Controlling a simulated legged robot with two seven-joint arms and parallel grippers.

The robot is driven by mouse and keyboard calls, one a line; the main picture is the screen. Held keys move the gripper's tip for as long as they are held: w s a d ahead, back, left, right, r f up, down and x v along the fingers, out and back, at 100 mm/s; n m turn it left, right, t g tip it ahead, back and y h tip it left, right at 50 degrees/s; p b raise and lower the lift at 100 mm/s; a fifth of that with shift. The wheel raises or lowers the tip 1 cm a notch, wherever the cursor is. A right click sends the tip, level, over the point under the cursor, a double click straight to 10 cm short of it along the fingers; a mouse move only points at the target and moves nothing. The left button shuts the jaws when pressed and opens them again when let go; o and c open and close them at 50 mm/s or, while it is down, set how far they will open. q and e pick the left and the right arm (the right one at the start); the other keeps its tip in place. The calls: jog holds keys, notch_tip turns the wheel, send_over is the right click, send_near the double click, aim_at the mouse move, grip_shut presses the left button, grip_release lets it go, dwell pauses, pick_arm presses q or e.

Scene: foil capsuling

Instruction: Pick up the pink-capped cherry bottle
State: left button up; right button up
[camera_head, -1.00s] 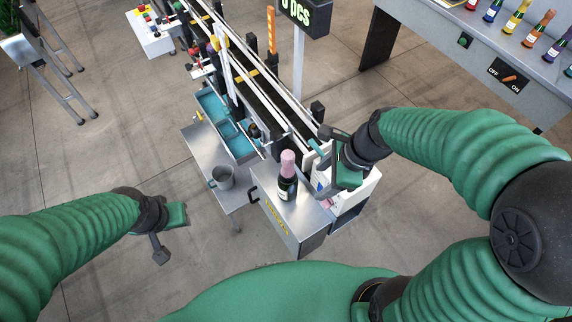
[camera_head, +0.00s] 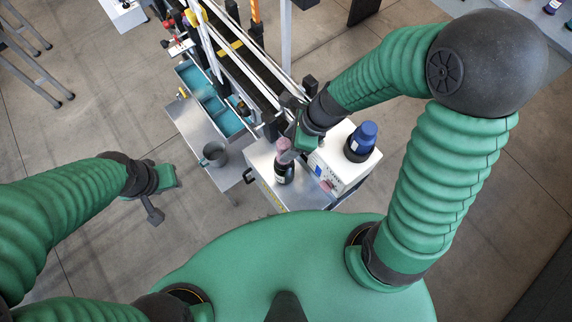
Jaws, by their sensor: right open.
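The pink-capped bottle (camera_head: 284,173) stands upright on the silver metal box top (camera_head: 300,193). It has a dark body, a light label and a pink foil cap. My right gripper (camera_head: 293,147) is open right at the cap, coming in from the upper right and partly covering it. I cannot tell whether the fingers touch the cap or sit around it. My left gripper (camera_head: 162,197) is open and empty over the floor at the left, well away from the bottle.
A white box (camera_head: 345,172) with a blue-topped object (camera_head: 362,138) stands just right of the bottle. A grey cup (camera_head: 214,154) sits on a metal shelf to the left. Blue bins (camera_head: 212,103) and the conveyor (camera_head: 250,75) lie behind.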

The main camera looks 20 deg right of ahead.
jog(key=x, duration=0.5)
jog(key=shift+a+f+b, duration=0.15)
jog(key=shift+a+b, duration=0.2)
jog(key=shift+a, duration=0.05)
jog(key=shift+s+a, duration=0.2)
jog(key=shift+a, duration=0.1)
jog(key=shift+w+d+f, duration=0.1)
jog(key=shift+w+d, duration=0.15)
jog(key=shift+d, duration=0.25)
jog(key=c, duration=1)
jog(key=shift+s, duration=0.1)
grip_shut()
jog(key=shift+a, duration=0.1)
jog(key=shift+a, duration=0.1)
